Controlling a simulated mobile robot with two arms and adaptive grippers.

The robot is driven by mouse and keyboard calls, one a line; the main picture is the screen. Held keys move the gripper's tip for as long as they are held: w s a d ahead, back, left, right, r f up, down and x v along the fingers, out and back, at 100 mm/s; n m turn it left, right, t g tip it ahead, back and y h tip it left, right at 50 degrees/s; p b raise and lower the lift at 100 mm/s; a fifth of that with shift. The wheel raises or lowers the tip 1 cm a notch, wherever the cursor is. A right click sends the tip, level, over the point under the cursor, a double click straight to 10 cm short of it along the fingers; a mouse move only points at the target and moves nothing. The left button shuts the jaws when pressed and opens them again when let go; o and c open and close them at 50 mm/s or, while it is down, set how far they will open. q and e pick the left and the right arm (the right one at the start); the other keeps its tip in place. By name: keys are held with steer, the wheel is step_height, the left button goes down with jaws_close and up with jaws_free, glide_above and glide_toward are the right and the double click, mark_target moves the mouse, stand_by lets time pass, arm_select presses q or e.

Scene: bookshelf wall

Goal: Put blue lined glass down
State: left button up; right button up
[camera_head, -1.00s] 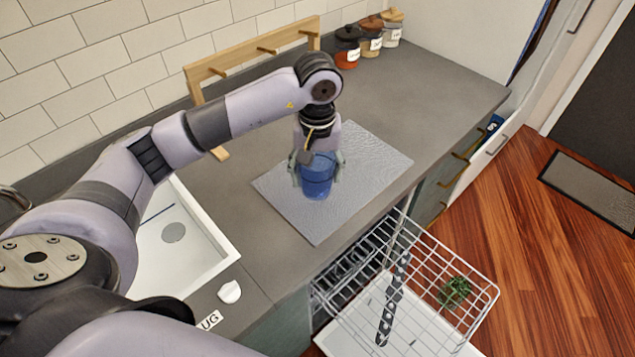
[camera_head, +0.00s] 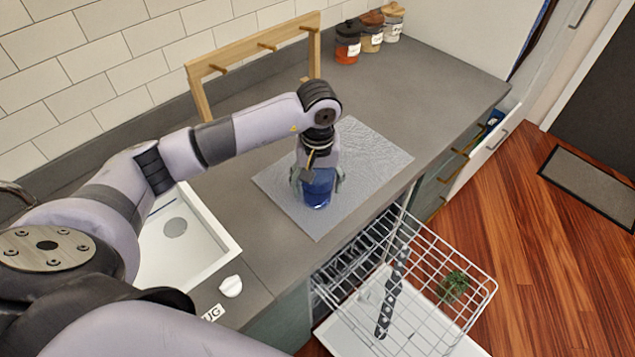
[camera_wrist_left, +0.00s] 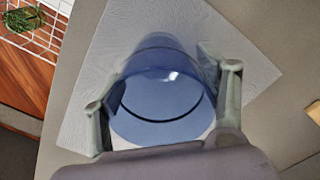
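The blue lined glass (camera_head: 317,192) is translucent blue with a dark line around it. It is upright over the grey textured mat (camera_head: 375,160) on the counter. My left gripper (camera_head: 318,182) comes from above with one finger on each side of the glass. In the left wrist view the glass (camera_wrist_left: 160,105) sits between the two fingers of the gripper (camera_wrist_left: 162,92), and the mat (camera_wrist_left: 108,45) is below. I cannot tell whether the glass base touches the mat. My right gripper is not in view.
An open dishwasher rack (camera_head: 440,275) stands out below the counter front. A white sink (camera_head: 205,240) is at the left. A wooden peg rack (camera_head: 300,38) and lidded jars (camera_head: 347,45) stand along the wall. The counter (camera_head: 440,90) right of the mat is clear.

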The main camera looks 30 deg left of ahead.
arm_select(q)
steer(key=o, duration=0.3)
steer(key=shift+r, duration=0.5)
step_height(320, 180, up, 11)
steer(key=b, duration=0.3)
steer(key=shift+r, duration=0.15)
